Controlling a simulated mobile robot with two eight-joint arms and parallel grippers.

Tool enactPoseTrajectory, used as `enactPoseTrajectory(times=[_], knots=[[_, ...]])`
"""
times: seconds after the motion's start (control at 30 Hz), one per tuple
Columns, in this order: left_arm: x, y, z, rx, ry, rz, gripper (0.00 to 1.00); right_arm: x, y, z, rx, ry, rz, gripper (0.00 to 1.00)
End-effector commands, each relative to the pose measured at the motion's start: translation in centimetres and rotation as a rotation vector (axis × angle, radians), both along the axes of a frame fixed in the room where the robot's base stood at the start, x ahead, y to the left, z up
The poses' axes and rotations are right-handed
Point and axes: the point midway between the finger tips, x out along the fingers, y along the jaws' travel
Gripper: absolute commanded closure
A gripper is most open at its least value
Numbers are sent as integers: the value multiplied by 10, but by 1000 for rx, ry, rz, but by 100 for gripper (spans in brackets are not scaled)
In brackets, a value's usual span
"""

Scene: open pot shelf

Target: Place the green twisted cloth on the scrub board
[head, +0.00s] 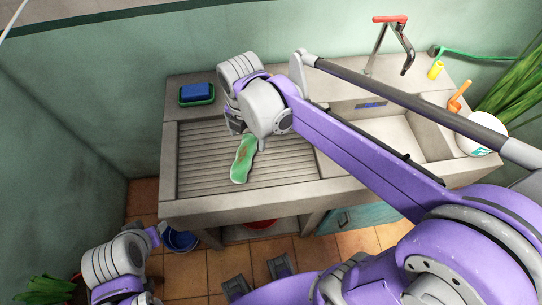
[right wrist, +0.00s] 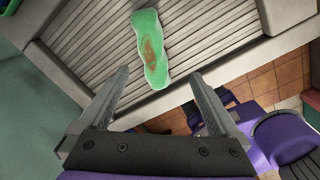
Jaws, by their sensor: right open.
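The green twisted cloth (head: 243,160), with a brownish patch, lies on the ribbed scrub board (head: 199,160) in the head view. It also shows between and beyond the fingertips in the right wrist view (right wrist: 149,48), lying across the ribs (right wrist: 84,42). My right gripper (head: 249,136) is over the board at the cloth's far end. In the right wrist view its two fingers (right wrist: 158,76) are apart with nothing between them, and the cloth looks clear of them. My left gripper (head: 133,293) is low at the bottom left, away from the counter; its fingers are not clear.
A blue sponge in a green dish (head: 197,93) sits at the counter's back left corner. The sink basin (head: 390,133) and tap (head: 390,40) are to the right. A white pot (head: 480,137) stands at the right end. A blue bucket (head: 181,241) is on the floor below.

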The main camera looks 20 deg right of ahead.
Motion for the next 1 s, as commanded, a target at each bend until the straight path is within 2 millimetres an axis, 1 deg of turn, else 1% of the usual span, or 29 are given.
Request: enactPoseTrajectory(times=[0.03, 0.17, 0.2, 0.27, 0.3, 0.37, 0.4, 0.5, 0.6, 0.7, 0.8, 1.0], knots=[[0, 0, 0, 0, 0, 0, 50, -11, -6, -1, 12, -25, -133, 2], [0, 0, 0, 0, 0, 0, 50, -37, -20, -4, 70, -99, -561, 2], [0, 0, 0, 0, 0, 0, 50, -44, -24, -6, 94, -121, -694, 2], [0, 0, 0, 0, 0, 0, 50, -56, -29, -9, 136, -150, -893, 2], [0, 0, 0, 0, 0, 0, 50, -63, -33, -11, 169, -169, -1025, 2], [0, 0, 0, 0, 0, 0, 50, -75, -38, -16, 221, -193, -1221, 2], [0, 0, 0, 0, 0, 0, 50, -82, -41, -19, 260, -206, -1349, 2], [0, 0, 0, 0, 0, 0, 50, -98, -48, -28, 361, -228, -1638, 2], [0, 0, 0, 0, 0, 0, 50, -109, -52, -36, 452, -236, -1864, 2], [0, 0, 0, 0, 0, 0, 50, -116, -55, -42, 520, -235, -2017, 2], [0, 0, 0, 0, 0, 0, 50, -120, -57, -44, 556, -231, -2096, 2], [0, 0, 0, 0, 0, 0, 50, -120, -57, -45, 569, -229, -2120, 2]])
